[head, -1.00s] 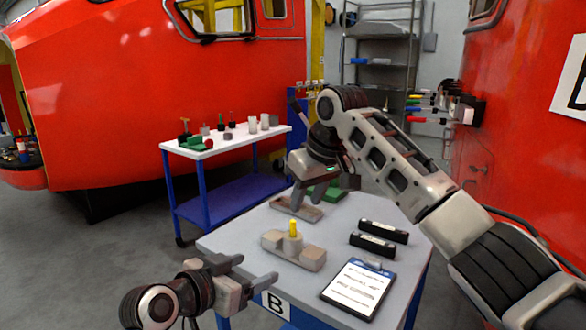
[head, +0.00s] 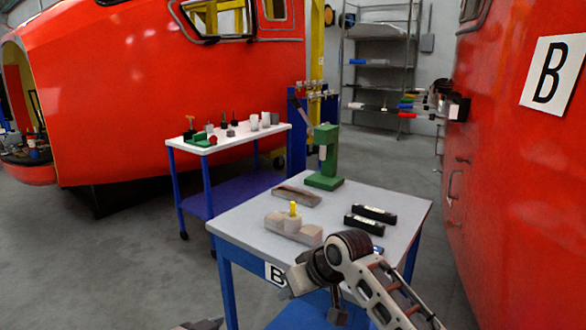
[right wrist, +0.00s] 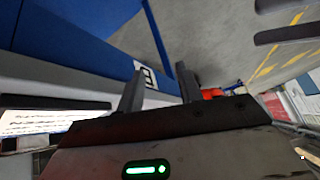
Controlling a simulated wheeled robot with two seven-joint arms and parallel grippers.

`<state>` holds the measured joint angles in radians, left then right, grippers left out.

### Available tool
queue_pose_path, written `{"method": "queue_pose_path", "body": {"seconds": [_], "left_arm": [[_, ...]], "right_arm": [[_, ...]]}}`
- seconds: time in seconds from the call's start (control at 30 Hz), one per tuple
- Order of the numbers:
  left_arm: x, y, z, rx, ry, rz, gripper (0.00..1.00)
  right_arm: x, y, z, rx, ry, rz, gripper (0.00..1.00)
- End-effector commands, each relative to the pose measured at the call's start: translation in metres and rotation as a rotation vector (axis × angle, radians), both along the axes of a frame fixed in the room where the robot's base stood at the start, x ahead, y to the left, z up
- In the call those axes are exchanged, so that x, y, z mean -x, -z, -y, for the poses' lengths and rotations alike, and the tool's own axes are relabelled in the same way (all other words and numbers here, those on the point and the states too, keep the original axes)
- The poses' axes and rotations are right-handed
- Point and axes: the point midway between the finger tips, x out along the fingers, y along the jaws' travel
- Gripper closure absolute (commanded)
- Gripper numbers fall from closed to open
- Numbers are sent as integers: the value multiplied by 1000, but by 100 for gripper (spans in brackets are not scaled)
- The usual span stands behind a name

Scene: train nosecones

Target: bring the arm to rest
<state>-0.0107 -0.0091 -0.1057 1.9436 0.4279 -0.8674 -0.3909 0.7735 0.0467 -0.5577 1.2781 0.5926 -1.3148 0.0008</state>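My right arm (head: 385,290) is folded at the bottom centre of the head view, in front of the near edge of the table. Its gripper (right wrist: 160,78) shows in the right wrist view with two fingers apart and nothing between them. Beyond the fingers are the table's blue frame and the floor. In the head view, only a small dark sliver of my left gripper or arm (head: 200,325) shows at the bottom edge. Its fingers cannot be made out.
The grey table (head: 240,228) carries a beige block with a yellow-topped peg (head: 292,225), a shallow tray (head: 297,195), a green stand (head: 325,160) and two black boxes (head: 374,214). My right arm mostly hides a clipboard. A red train cab (head: 510,190) stands at the right.

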Motion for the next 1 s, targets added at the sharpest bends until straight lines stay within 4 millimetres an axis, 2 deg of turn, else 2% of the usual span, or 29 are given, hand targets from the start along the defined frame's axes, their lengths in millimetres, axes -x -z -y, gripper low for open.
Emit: {"method": "queue_pose_path", "body": {"seconds": [0.03,0.1,0.17,0.3,0.4,0.53,0.7,0.83,1.0], "left_arm": [[13,17,-4,-8,-20,-25,31],[29,33,-9,-13,-49,-47,31],[44,46,-13,-18,-73,-64,31],[79,73,-21,-28,-117,-99,31],[106,88,-25,-34,-141,-120,31],[141,104,-28,-40,-163,-144,31],[176,115,-29,-38,-176,-165,31],[190,118,-29,-35,-180,-172,31],[194,118,-29,-31,-182,-173,31]], "right_arm": [[17,30,2,-34,21,2,64],[37,60,7,-76,57,27,64],[56,82,12,-106,93,50,64],[107,123,34,-153,185,109,64],[148,142,55,-164,251,157,64],[202,153,85,-153,325,225,64],[257,148,117,-117,379,303,64],[278,141,130,-95,394,339,64],[285,137,134,-89,396,354,64]]}}
